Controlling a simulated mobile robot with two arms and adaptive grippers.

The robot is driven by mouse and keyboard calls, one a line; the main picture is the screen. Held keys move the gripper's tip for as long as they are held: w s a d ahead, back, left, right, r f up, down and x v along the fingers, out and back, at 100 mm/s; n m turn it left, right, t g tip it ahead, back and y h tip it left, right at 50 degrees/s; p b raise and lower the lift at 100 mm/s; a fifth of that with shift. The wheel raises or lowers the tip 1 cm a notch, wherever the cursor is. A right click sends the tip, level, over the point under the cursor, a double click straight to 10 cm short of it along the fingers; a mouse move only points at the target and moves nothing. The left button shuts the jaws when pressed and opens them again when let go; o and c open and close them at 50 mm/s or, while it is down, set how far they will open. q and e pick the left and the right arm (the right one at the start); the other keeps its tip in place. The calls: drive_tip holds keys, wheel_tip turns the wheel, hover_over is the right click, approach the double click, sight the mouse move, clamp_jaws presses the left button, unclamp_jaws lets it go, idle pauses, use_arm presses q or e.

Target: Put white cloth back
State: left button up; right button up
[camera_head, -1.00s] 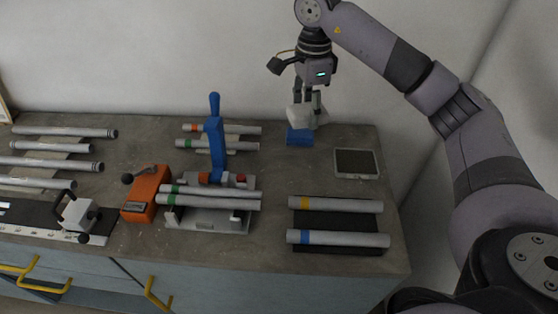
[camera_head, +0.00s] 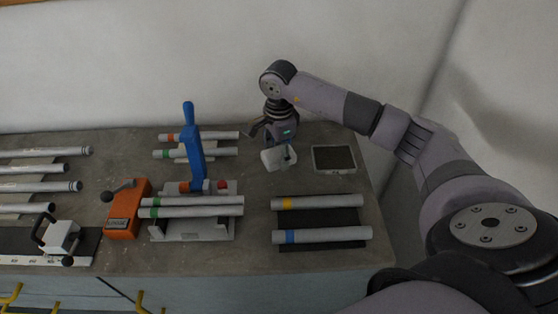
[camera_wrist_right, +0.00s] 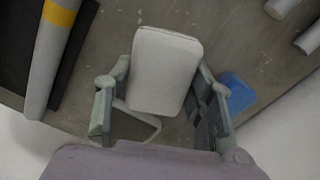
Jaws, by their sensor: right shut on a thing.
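The white cloth (camera_head: 274,161) is a small folded pad with rounded corners. My right gripper (camera_head: 281,156) is shut on it above the back right of the bench. In the right wrist view the cloth (camera_wrist_right: 165,70) sits between the two fingers (camera_wrist_right: 158,92). I cannot tell whether the cloth touches the bench top. A blue block (camera_wrist_right: 237,92) lies just beside the right finger in the wrist view; in the head view it is hidden behind the gripper. My left gripper is not in view.
In front is a black mat (camera_head: 320,217) with two tubes, one yellow-banded (camera_head: 318,201), one blue-banded (camera_head: 322,235). A jig with a blue lever (camera_head: 192,145) stands to the left, beside an orange box (camera_head: 127,210).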

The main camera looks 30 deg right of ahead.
sight(279, 172)
wheel_tip(279, 172, down, 4)
drive_tip(key=shift+r+p, duration=0.15)
drive_tip(key=shift+p, duration=0.3)
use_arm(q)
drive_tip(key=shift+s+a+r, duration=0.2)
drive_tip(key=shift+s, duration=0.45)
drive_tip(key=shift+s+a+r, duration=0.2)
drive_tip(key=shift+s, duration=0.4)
use_arm(e)
drive_tip(key=shift+f, duration=0.2)
drive_tip(key=shift+f+b, duration=0.15)
drive_tip(key=shift+b, duration=0.15)
drive_tip(key=o, duration=0.7)
drive_tip(key=shift+c, duration=0.2)
drive_tip(key=o, duration=0.4)
drive_tip(key=shift+c, duration=0.2)
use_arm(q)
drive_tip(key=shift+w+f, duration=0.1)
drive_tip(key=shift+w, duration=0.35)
